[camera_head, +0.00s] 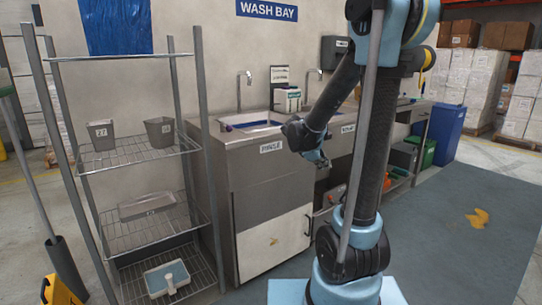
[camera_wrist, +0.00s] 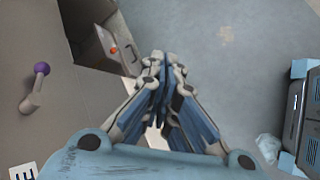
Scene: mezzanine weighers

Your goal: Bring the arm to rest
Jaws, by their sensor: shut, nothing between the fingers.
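My gripper (camera_head: 312,158) hangs at the end of my bent arm, in front of the steel sink unit (camera_head: 285,185) in the head view. In the wrist view my gripper (camera_wrist: 163,62) is shut, its fingertips together with nothing between them. It points down toward the grey floor. In the head view it appears close to the sink unit's front; whether it touches cannot be told.
A wire rack (camera_head: 140,153) with grey bins stands on the left. A blue bin (camera_head: 447,132) and stacked boxes (camera_head: 470,80) stand at the back right. The floor mat (camera_head: 450,220) on the right is mostly clear. An open cabinet door (camera_wrist: 118,48) shows in the wrist view.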

